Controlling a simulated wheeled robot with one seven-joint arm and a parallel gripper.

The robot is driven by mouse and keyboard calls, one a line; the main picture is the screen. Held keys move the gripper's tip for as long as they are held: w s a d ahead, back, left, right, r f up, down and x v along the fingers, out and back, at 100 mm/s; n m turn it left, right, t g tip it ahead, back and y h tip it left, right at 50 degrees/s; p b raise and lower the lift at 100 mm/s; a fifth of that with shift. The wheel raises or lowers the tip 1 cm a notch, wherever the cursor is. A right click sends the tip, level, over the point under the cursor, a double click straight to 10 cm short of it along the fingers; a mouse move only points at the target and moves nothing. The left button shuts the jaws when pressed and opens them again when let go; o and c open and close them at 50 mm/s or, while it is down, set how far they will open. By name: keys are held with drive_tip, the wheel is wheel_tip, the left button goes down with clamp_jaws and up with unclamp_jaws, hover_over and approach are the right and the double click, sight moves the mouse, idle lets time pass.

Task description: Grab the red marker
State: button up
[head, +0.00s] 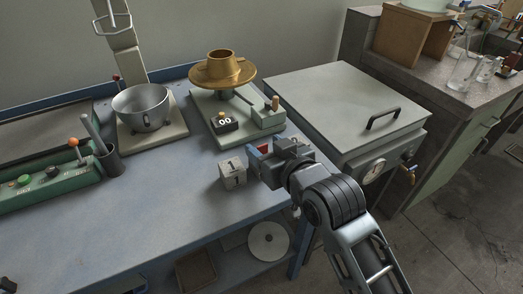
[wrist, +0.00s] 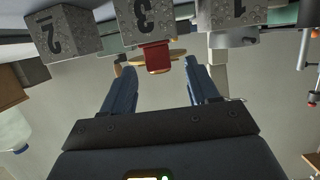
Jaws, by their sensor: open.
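A red cylindrical piece (wrist: 156,57), which looks like the red marker, shows in the wrist view just ahead of the gap between my fingertips. In the head view my gripper (head: 259,158) is over the bench's right edge.
A numbered grey block (head: 233,173) sits left of my gripper. Blocks with a 2 (wrist: 62,34) and a 1 (wrist: 235,14) flank the red piece. A scale with a brass pan (head: 222,70) stands behind, a grey lidded box (head: 335,100) to the right.

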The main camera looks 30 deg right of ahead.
sight(263, 146)
drive_tip(key=x, duration=0.4)
drive_tip(key=shift+w+f, duration=0.1)
drive_tip(key=shift+f, duration=0.05)
drive_tip(key=c, duration=1)
drive_tip(key=shift+c, duration=0.2)
